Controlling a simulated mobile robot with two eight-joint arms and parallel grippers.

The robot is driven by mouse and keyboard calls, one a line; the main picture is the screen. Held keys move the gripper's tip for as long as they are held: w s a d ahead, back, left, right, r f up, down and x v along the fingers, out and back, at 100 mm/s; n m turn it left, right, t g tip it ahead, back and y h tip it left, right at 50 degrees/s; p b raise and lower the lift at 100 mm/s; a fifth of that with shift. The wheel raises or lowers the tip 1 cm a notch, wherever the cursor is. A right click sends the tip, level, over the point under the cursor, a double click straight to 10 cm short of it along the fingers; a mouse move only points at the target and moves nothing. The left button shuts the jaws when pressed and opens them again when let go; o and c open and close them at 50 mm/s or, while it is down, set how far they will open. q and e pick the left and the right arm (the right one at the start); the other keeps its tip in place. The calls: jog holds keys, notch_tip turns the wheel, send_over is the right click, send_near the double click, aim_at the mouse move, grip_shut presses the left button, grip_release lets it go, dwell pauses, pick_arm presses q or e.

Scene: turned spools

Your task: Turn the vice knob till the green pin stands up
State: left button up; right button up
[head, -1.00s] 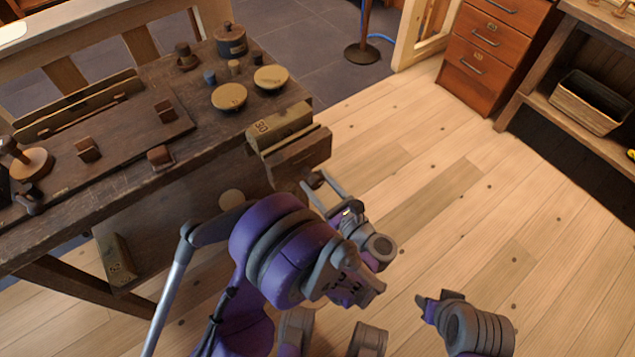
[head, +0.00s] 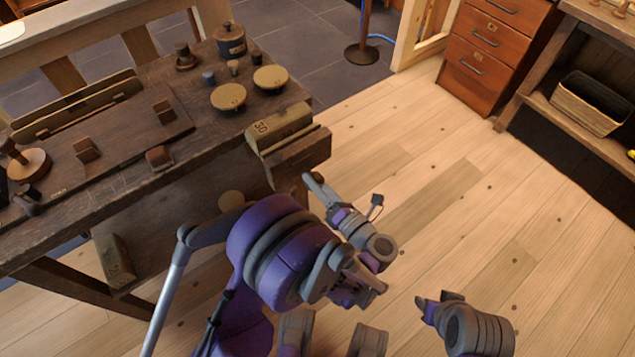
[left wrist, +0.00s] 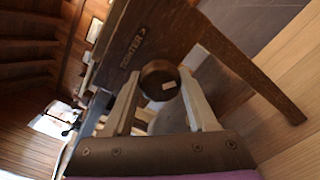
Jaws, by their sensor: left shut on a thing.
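The vice (head: 300,155) sits at the right end of the workbench, with a wooden jaw on its outer side. In the left wrist view its knob (left wrist: 158,90) is a dark round piece with a small pale mark on its face. My left gripper (left wrist: 160,76) is shut on the knob, one finger on each side. In the head view the left gripper (head: 314,188) is just below the vice jaw, and the knob is hidden there. I cannot make out the green pin in either view. My right gripper (head: 436,303) is low over the floor at the bottom right, its fingers unclear.
The workbench (head: 110,215) holds two round discs (head: 229,97), a lidded pot (head: 230,40) and several small wooden pieces. A block marked 30 (head: 278,128) lies by the vice. Drawers (head: 490,50) and a shelf with a basket (head: 590,103) stand at the right. The floor between is clear.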

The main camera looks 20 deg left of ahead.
pick_arm(q)
jog(key=m, duration=0.5)
jog(key=shift+d+f+m, duration=0.1)
jog(key=shift+m, duration=0.2)
jog(key=shift+s+n+b, duration=0.2)
jog(key=shift+n+b, duration=0.25)
jog(key=shift+n, duration=17.15)
jog(key=o, duration=1.3)
jog(key=shift+c, duration=0.2)
jog(key=shift+o, duration=0.5)
